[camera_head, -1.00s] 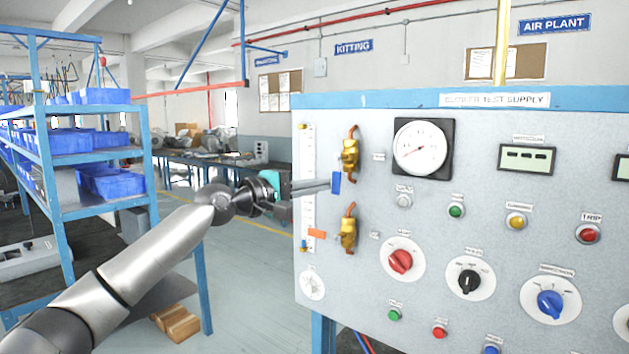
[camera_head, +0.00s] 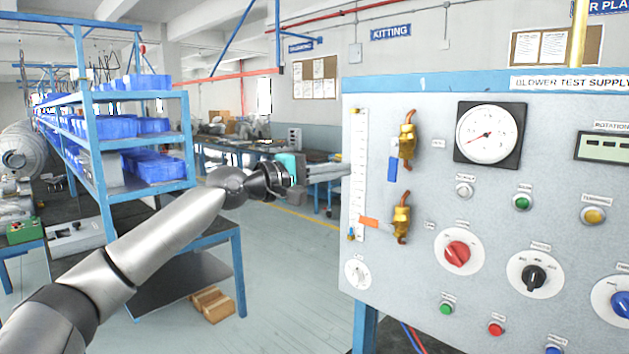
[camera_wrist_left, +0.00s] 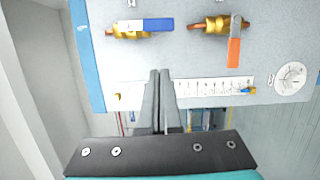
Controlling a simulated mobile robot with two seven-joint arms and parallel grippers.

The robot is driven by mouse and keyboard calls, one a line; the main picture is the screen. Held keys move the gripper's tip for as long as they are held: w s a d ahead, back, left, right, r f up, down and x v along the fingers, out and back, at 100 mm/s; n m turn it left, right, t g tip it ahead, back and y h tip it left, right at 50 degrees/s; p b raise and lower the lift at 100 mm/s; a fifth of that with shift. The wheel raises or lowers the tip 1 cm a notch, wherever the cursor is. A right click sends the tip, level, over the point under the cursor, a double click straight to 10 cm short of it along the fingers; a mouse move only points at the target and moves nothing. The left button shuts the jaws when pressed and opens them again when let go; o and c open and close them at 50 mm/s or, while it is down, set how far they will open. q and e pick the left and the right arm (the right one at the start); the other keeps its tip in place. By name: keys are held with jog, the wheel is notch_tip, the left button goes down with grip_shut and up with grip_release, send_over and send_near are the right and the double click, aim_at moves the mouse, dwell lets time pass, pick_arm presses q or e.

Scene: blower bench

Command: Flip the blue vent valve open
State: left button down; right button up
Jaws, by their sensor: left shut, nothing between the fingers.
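The blue vent valve handle (camera_head: 392,168) hangs vertically on the upper brass valve (camera_head: 407,142) at the panel's left side. In the left wrist view the blue handle (camera_wrist_left: 152,25) lies in line with the pipe through its brass body (camera_wrist_left: 120,30). My left gripper (camera_head: 346,170) is shut and empty. Its fingertips are left of the blue handle in the head view, with a visible gap between them. In the left wrist view the shut fingers (camera_wrist_left: 160,75) point toward the panel, below the handle. My right gripper is not in view.
The lower valve's orange handle (camera_head: 370,222) sticks out sideways, across its pipe. A white scale strip (camera_head: 359,160) runs along the panel's left edge. A gauge (camera_head: 490,134) and several knobs sit to the right. Blue shelving (camera_head: 104,170) stands at left; open floor lies between.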

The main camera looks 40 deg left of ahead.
pick_arm(q)
jog(key=b+v, duration=0.2)
jog(key=v, duration=0.1)
jog(key=b+v, duration=0.1)
jog(key=v, duration=0.1)
jog(key=shift+w+a+b, duration=0.1)
jog(key=shift+a+b, duration=0.15)
jog(key=shift+b, duration=0.15)
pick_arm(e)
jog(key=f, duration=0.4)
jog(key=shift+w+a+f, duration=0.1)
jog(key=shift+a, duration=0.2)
